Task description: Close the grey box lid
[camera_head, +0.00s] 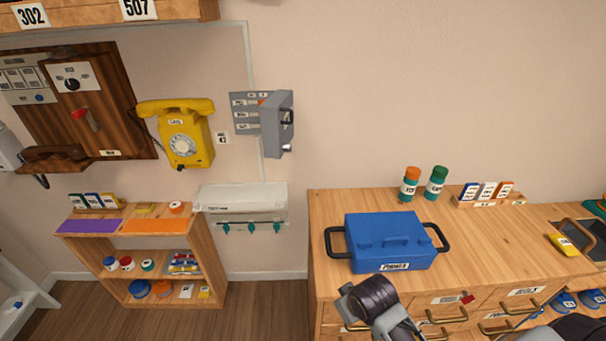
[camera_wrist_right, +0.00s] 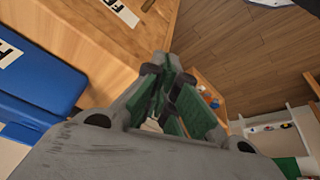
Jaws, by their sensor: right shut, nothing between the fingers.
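The grey box (camera_head: 245,115) is on the wall, right of the yellow phone, with rows of white labels on its exposed face. Its grey lid (camera_head: 277,125) appears swung open at the right side, standing out from the wall, with a dark handle or latch on it. My right gripper (camera_wrist_right: 168,72), with green finger pads, is shut and empty in the right wrist view. It is beside the wooden cabinet's edge, low and well away from the grey box. Part of my right arm shows at the bottom of the head view. My left gripper is not in view.
A blue case (camera_head: 388,242) with black handles sits on the wooden cabinet (camera_head: 320,215). A yellow dial phone (camera_head: 178,135) hangs left of the grey box. A pale shelf unit with teal hooks (camera_head: 242,203) is below it. The floor (camera_head: 270,305) between low shelf and cabinet is clear.

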